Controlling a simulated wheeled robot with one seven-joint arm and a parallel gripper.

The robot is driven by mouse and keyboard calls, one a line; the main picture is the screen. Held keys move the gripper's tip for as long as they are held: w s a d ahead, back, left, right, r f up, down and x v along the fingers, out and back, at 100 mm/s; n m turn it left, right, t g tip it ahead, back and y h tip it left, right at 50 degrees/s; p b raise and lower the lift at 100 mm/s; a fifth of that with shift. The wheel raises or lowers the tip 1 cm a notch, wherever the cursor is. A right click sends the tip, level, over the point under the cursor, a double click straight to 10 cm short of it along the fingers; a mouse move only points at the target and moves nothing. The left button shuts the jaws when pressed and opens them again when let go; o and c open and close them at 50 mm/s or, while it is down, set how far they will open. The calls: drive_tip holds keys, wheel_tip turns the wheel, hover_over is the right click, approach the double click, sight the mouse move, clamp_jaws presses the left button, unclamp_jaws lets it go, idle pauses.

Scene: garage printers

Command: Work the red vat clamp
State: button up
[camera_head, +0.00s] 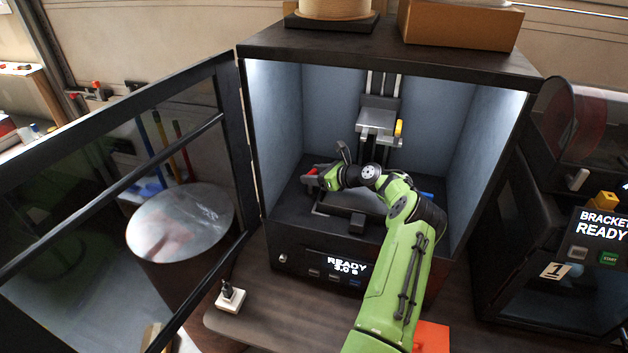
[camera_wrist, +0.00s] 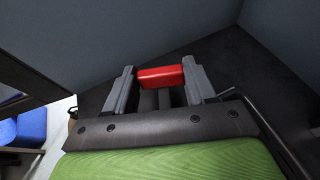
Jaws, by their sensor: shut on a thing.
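The red vat clamp (camera_wrist: 161,77) shows between the two fingers of my gripper (camera_wrist: 158,84) in the wrist view. The fingers close on it from both sides. In the head view the red clamp (camera_head: 312,172) is a small patch at the left side of the printer's floor, with my gripper (camera_head: 318,180) at it. The gripper's body hides part of the clamp and its mount. The open printer (camera_head: 290,220) has blue-grey inner walls and a dark base. Its display reads "READY 3.0 s".
The printer's glass door (camera_head: 225,120) stands open on the left. The build head (camera_head: 377,122) with a yellow part hangs above my arm. A second printer (camera_head: 545,285) stands on the right. A small white block (camera_head: 230,298) lies on the bench at front left.

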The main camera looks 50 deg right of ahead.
drive_tip(key=shift+d+n+y+b, duration=0.15)
drive_tip(key=shift+n+y+b, duration=0.8)
drive_tip(key=shift+n+y, duration=0.2)
drive_tip(key=shift+n+g+y+b, duration=0.5)
drive_tip(key=shift+y+b, duration=0.1)
drive_tip(key=shift+y, duration=0.15)
drive_tip(key=o, duration=1)
drive_tip(key=shift+w, duration=0.1)
drive_tip(key=shift+o, duration=0.2)
drive_tip(key=shift+d, duration=0.1)
drive_tip(key=s+d, duration=0.1)
drive_tip(key=s, duration=0.3)
drive_tip(key=s+d, duration=0.2)
drive_tip(key=s, duration=0.2)
drive_tip(key=s+d+r, duration=0.1)
drive_tip(key=s+d, duration=0.1)
drive_tip(key=s, duration=0.2)
drive_tip(key=shift+s+d+r, duration=0.1)
drive_tip(key=shift+s+d, duration=0.3)
drive_tip(key=shift+s, duration=0.4)
